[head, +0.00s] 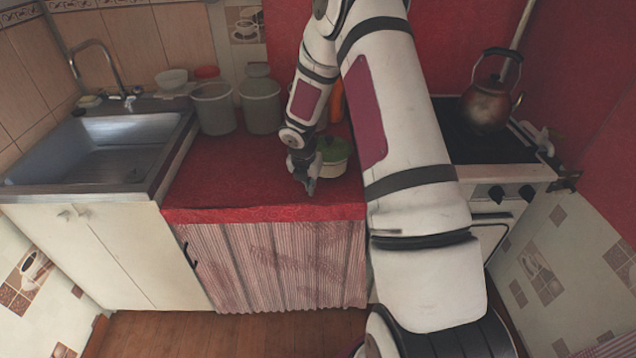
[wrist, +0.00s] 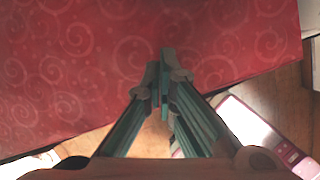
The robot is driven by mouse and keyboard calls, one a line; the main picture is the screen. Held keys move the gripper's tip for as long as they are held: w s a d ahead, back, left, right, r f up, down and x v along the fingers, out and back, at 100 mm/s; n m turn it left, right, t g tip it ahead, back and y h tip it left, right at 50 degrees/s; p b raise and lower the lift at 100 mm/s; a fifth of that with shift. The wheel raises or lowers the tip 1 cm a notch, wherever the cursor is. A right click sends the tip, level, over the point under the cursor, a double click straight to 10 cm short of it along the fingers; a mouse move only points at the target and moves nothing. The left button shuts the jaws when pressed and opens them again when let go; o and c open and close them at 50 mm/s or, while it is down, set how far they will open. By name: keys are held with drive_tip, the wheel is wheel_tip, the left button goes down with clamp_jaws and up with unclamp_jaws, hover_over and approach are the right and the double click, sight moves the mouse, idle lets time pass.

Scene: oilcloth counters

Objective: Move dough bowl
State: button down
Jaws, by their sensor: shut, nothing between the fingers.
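My gripper (head: 311,187) is shut and empty, low over the front part of the red counter (head: 235,180). In the wrist view my gripper's fingertips (wrist: 165,72) are together above the red swirl-patterned cloth, near the counter edge. A round pale pot or bowl with a green top (head: 333,152) stands on the counter just behind and right of my gripper, partly hidden by my arm. A small white bowl (head: 172,78) sits at the back near the sink. I cannot tell which of these is the dough bowl. Neither shows in the wrist view.
The sink (head: 100,148) is at left. A kettle (head: 488,103) sits on the stove at right. An orange item (head: 337,101) is partly hidden behind my arm. The counter's front left is clear.

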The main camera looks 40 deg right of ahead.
drive_tip(key=v, duration=0.9)
drive_tip(key=shift+r+p, duration=0.45)
